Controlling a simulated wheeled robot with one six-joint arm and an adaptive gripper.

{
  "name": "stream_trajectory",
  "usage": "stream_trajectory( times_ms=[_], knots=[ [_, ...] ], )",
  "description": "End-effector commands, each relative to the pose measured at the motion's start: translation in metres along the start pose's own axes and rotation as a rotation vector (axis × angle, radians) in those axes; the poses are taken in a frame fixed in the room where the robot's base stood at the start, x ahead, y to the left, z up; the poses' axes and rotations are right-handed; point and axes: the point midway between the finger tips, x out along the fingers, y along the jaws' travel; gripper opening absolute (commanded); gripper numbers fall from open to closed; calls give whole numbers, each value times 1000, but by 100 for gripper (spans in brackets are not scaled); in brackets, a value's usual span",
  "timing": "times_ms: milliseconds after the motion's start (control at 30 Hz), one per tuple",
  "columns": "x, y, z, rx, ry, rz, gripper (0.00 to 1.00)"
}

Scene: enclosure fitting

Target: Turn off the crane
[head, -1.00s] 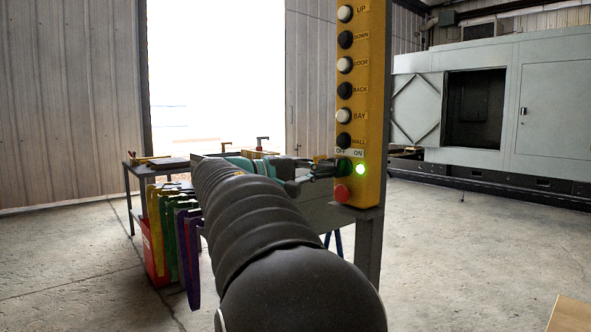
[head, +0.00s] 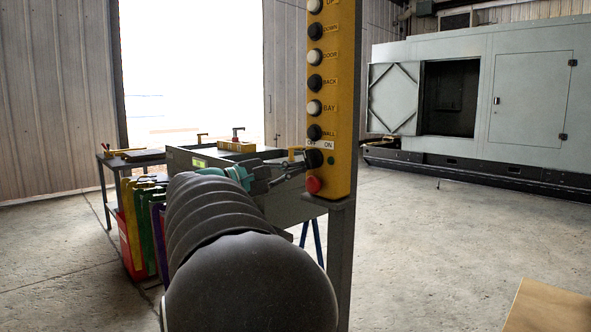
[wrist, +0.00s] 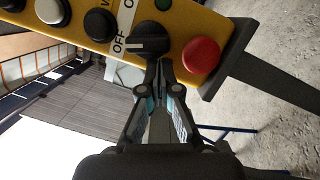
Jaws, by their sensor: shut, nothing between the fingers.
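The yellow crane control box (head: 345,110) stands on a grey post, with a column of black and white buttons. Near its bottom is a black rotary switch (head: 313,158) between OFF and ON labels. In the wrist view the switch (wrist: 150,42) has a white mark on the side towards the OFF label (wrist: 119,45). The small lamp (head: 331,160) beside it is dark green, unlit. A red button (head: 313,185) sits below; it also shows in the wrist view (wrist: 201,55). My gripper (wrist: 158,66) is shut and empty, its fingertips at the switch; whether they touch is unclear.
A grey open bin (head: 290,205) stands behind my arm. A grey machine enclosure (head: 530,100) is at back right. A wooden surface (head: 550,308) shows at bottom right.

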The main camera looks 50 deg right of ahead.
Motion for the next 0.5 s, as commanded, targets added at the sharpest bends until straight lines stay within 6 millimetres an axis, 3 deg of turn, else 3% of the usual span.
stream_trajectory(
  times_ms=[233, 500],
  knots=[
    [-13, -2, -31, -2, 8, 4, 0],
    [-66, -3, -27, -1, 1, 1, 0]
  ],
)
